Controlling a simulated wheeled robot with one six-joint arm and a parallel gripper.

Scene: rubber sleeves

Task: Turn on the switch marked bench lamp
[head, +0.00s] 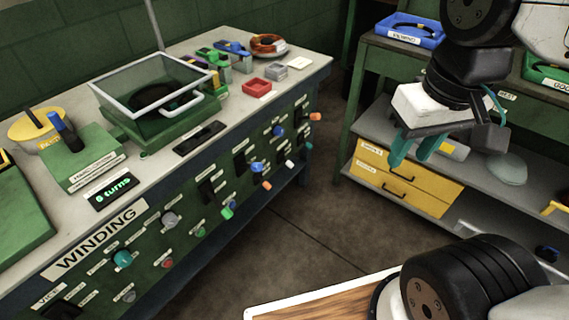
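The green front panel (185,247) of the winding bench carries several knobs, sockets and dark switches with small pale labels. Dark rocker-like switches show at the panel's middle (206,190), farther right (240,163) and near its right end (267,143). The small labels are too blurred to read, so I cannot tell which switch is marked bench lamp. My gripper (416,152) hangs at the upper right, well apart from the panel, in front of the shelf unit. Its teal fingers point down with a gap between them, and nothing shows between them.
The bench top (305,68) holds a glass-lidded green box (150,125), a red tray (257,88) and several tools. A shelf unit (350,150) with yellow drawers (405,180) stands at the right. The floor (310,215) between is clear. A wood-topped surface (325,300) is at the bottom.

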